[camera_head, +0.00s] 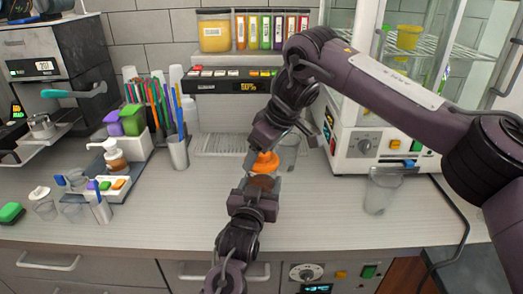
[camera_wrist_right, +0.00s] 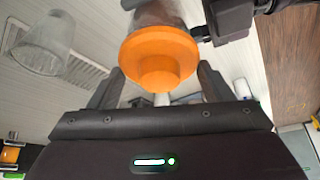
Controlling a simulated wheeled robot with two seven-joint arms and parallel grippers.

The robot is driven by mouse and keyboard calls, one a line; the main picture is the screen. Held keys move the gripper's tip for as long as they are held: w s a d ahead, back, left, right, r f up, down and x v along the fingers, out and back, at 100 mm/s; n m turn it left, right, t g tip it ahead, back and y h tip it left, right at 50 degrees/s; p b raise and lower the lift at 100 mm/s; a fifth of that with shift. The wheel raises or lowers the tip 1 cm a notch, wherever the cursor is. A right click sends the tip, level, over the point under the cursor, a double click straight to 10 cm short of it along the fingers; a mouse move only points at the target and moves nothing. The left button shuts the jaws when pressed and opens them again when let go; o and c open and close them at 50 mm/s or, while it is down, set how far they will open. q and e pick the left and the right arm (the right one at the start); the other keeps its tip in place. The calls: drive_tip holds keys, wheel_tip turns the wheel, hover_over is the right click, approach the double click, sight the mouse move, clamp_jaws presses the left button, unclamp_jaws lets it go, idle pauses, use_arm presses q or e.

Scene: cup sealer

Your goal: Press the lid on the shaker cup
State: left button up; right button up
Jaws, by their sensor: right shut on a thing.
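The orange lid (camera_head: 265,163) is at the middle of the counter, and it shows large in the right wrist view (camera_wrist_right: 158,60). My right gripper (camera_head: 268,148) reaches down from above and is shut on the lid; its dark fingers stand on either side of it in the wrist view (camera_wrist_right: 160,90). The shaker cup (camera_head: 262,182), with brown contents, is just below the lid. Its greyish wall shows behind the lid in the wrist view (camera_wrist_right: 158,14). My left gripper (camera_head: 258,190) comes up from the front and has dark fingers at the cup's sides. I cannot tell whether the lid is seated.
A clear cup (camera_head: 290,150) stands close behind the grippers, and another (camera_head: 382,190) stands to the right. The white sealing machine (camera_head: 362,145) is at the back right. A drip grate (camera_head: 222,144) lies behind. The counter between the straw cup (camera_head: 178,153) and the grippers is clear.

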drive_tip(key=shift+f, duration=0.45)
drive_tip(key=o, duration=1)
drive_tip(key=shift+o, duration=0.2)
drive_tip(key=v, duration=1.2)
use_arm(q)
drive_tip(key=o, duration=1.5)
drive_tip(key=shift+c, duration=0.2)
